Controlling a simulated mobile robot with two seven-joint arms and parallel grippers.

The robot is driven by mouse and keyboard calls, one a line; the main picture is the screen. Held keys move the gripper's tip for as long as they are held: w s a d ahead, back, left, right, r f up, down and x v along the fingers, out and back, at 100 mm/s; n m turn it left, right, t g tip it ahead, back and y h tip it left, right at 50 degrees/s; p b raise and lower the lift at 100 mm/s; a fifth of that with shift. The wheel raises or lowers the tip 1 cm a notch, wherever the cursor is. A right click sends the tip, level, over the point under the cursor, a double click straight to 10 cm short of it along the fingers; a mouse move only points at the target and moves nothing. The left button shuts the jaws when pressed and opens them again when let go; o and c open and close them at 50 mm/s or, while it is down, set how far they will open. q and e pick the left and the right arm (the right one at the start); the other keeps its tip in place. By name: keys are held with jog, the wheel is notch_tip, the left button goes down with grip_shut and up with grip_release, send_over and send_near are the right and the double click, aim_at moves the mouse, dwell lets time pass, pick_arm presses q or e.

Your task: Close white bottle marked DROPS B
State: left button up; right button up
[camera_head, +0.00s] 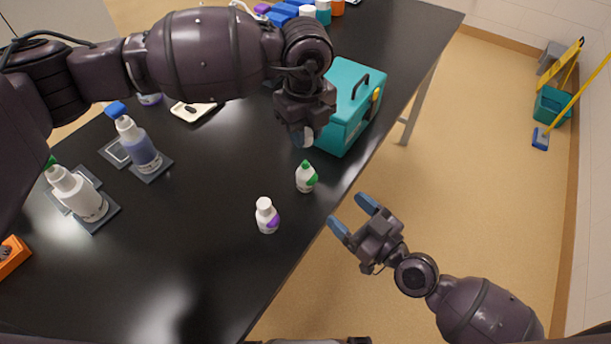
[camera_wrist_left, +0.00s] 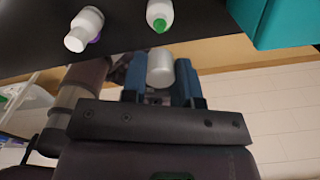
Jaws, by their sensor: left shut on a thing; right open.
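A white bottle with a purple label (camera_head: 266,218) stands upright on the black table near its right edge; its top is white. A white bottle with a green cap and green label (camera_head: 305,178) stands beyond it. I cannot read which is marked DROPS B. Both show in the left wrist view, the purple-labelled one (camera_wrist_left: 87,22) at left and the green-capped one (camera_wrist_left: 160,12) right of it. My left gripper (camera_head: 303,137) is shut on a small white cylinder, apparently a cap (camera_wrist_left: 160,72), held above the table beyond both bottles. My right gripper (camera_head: 353,215) is open and empty, off the table's right edge.
A teal case (camera_head: 346,122) stands beside my left gripper. An orange item (camera_head: 13,258) lies at the far left. The table (camera_head: 195,250) in front of the bottles is clear.

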aim_at(312, 178)
jog(key=shift+x, duration=6.05)
grip_shut()
pick_arm(q)
jog(key=shift+f, duration=2.5)
